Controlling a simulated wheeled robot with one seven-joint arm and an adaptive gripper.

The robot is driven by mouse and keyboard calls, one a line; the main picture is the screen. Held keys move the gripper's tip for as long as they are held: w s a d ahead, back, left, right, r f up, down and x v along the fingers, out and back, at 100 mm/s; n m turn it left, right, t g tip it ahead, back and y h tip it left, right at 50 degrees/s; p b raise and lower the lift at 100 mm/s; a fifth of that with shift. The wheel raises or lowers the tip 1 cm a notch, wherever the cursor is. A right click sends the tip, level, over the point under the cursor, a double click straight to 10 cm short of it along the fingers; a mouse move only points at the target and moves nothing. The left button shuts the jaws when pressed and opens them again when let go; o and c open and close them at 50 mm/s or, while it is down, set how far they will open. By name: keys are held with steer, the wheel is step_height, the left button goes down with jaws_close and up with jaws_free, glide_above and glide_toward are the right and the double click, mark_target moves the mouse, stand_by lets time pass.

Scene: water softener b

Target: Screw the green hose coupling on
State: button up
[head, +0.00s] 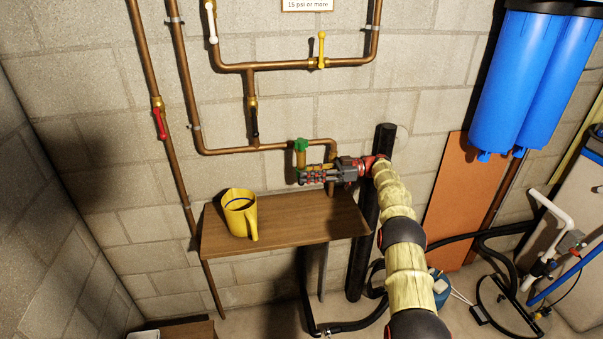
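A small bit of green (300,170) shows at the fingertips, under the spout. It may be the hose coupling, but the gripper covers most of it. I cannot tell whether the fingers hold it, or whether it touches the spout.
A wooden shelf (280,232) lies below my gripper, with a yellow jug (239,213) on its left part. Copper pipes (185,75) run along the block wall. A black vertical pipe (357,265) stands behind my arm. Blue filter housings (515,75) hang at upper right.

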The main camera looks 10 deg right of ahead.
steer(key=o, duration=0.4)
steer(key=shift+c, duration=0.2)
steer(key=shift+f, duration=0.35)
steer(key=shift+r+m+t, duration=0.1)
steer(key=shift+m+t, duration=0.2)
steer(key=shift+t, duration=0.2)
steer(key=m+t+h, duration=0.4)
steer(key=t, duration=0.1)
steer(key=s+a+m+t+h, duration=0.1)
steer(key=m+t+h, duration=0.9)
steer(key=t, duration=0.1)
steer(key=shift+s+a, duration=0.25)
steer(key=shift+s, duration=0.1)
steer(key=shift+r, duration=0.25)
